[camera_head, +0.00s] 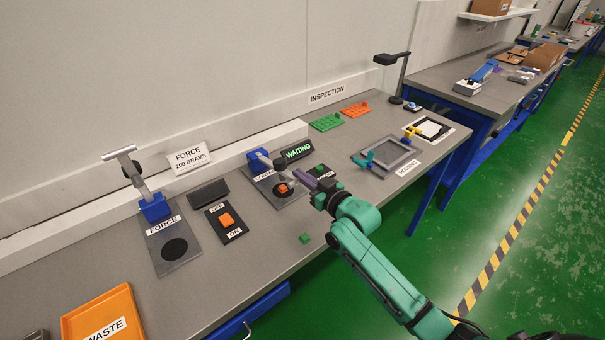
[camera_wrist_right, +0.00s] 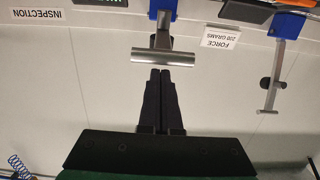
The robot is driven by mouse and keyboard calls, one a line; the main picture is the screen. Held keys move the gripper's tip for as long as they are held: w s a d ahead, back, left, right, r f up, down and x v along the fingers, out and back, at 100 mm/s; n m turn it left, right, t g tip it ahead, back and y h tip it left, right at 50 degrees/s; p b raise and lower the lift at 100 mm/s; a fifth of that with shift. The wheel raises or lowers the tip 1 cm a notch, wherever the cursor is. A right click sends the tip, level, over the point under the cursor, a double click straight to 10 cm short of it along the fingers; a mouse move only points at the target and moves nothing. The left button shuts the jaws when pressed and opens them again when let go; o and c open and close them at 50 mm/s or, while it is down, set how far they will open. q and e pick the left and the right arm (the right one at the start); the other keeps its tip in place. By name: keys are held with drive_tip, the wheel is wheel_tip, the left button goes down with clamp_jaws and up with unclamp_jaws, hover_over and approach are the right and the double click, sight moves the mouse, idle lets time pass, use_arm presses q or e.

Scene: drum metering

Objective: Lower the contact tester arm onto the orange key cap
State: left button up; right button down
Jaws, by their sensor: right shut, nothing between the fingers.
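The contact tester (camera_head: 290,199) is a dark plate with a blue hinge block (camera_head: 257,154) at its back. An orange key cap (camera_head: 283,188) sits on its black round pad. Its grey arm (camera_head: 264,160) leans forward from the hinge and ends in a crossbar (camera_head: 301,179), which partly hides the tester. My right gripper (camera_head: 315,196) is shut and empty, just in front of the crossbar. In the right wrist view the shut fingers (camera_wrist_right: 160,76) point at the metal crossbar (camera_wrist_right: 163,57); I cannot tell whether they touch it. My left gripper is not in view.
A sign reading WAITING (camera_head: 297,151) stands behind the tester. To the left are an ON/OFF plate (camera_head: 236,233), the force tester (camera_head: 170,262) with its arm raised, and an orange waste tray (camera_head: 72,324). A small green block (camera_head: 305,238) lies near the table's front edge.

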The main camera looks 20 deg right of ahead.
drive_tip(key=shift+s+f, duration=0.1)
drive_tip(key=shift+f, duration=0.15)
